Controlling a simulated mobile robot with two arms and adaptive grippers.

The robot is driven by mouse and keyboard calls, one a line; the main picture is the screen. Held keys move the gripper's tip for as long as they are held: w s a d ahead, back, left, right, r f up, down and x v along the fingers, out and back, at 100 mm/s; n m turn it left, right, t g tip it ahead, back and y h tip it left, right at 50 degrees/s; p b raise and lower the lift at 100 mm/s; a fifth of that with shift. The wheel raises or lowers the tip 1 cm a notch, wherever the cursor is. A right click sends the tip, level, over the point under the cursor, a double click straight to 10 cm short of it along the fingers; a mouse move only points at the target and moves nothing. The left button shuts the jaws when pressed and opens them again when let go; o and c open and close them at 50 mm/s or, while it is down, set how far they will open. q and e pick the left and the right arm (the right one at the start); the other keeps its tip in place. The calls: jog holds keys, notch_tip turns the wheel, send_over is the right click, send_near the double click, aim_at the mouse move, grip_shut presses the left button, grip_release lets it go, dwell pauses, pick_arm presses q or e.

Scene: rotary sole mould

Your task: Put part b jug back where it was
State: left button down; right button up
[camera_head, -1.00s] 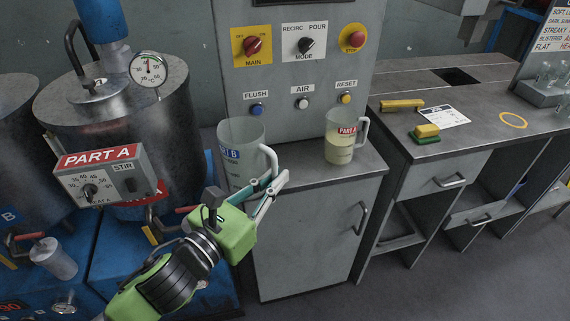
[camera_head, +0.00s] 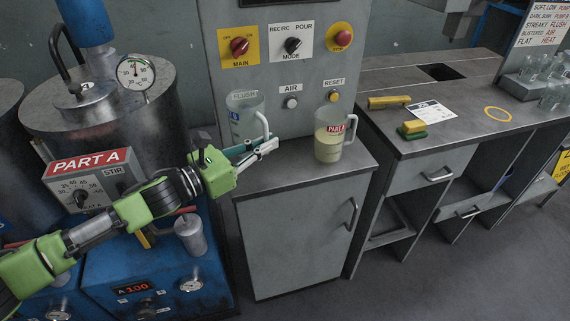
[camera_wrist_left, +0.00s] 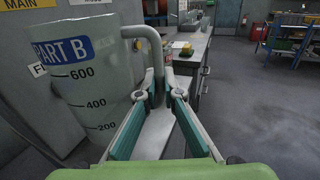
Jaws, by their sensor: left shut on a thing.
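The part B jug (camera_head: 243,119) is a clear jug with a blue label, over the left end of the grey cabinet top (camera_head: 290,168). Its label and volume marks also show in the left wrist view (camera_wrist_left: 88,82). My left gripper (camera_head: 268,147) is shut on the jug's handle (camera_wrist_left: 157,55), which stands between the fingers on the jug's right side. The jug looks empty and about upright. My gripper hides its base in the head view, so I cannot tell whether it touches the cabinet top. My right gripper is not in view.
The part A jug (camera_head: 328,146), with pale yellow liquid, stands on the cabinet top just right of my left gripper. The control panel (camera_head: 285,75) rises behind. A metal tank (camera_head: 100,110) and the part A stir box (camera_head: 88,182) stand to the left.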

pick_arm(q)
jog(key=w+d+f+b, duration=0.1)
jog(key=f+b, duration=0.1)
jog(key=f, duration=0.1)
jog(key=w+d+f+b, duration=0.2)
jog(key=f+b, duration=0.1)
jog(key=w+d+f+b, duration=0.1)
jog(key=d+f+b, duration=0.1)
jog(key=f, duration=0.2)
jog(key=shift+w+b, duration=0.35)
jog(key=shift+w, duration=0.05)
jog(key=shift+r, duration=0.1)
jog(key=shift+s, duration=0.1)
jog(key=shift+f, duration=0.3)
jog(key=c, duration=2.2)
grip_release()
jog(key=shift+r, duration=0.15)
